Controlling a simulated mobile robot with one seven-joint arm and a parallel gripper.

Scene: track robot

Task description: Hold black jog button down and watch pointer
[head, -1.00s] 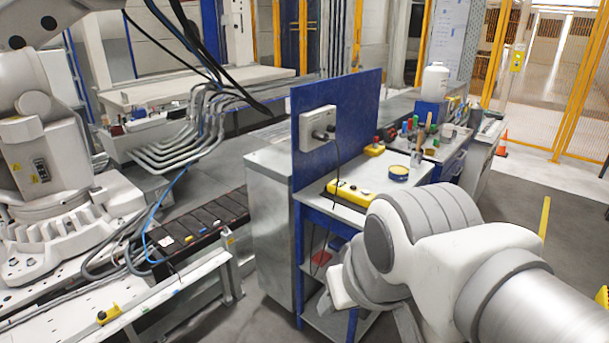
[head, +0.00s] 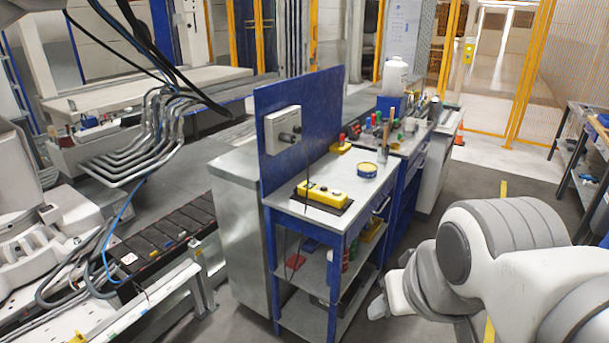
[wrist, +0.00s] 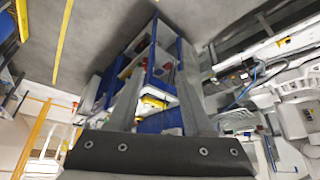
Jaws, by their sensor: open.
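A yellow control box (head: 322,196) lies on a dark mat on the blue-framed bench in the head view, with small buttons on top and a black cable rising from it. I cannot pick out the black jog button for certain. No pointer can be made out. My gripper (wrist: 163,55) shows in the wrist view with two grey fingers spread apart and nothing between them. A yellow patch (wrist: 154,102), perhaps the control box, shows beyond the fingers. In the head view my arm is right of the bench, apart from the box; the fingers do not show clearly.
A blue panel (head: 300,130) with a grey socket box (head: 283,131) stands behind the bench (head: 290,205). A second yellow box with a red button (head: 341,145) and a round yellow tin (head: 366,170) lie farther back. Floor (head: 420,235) is free right of the bench.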

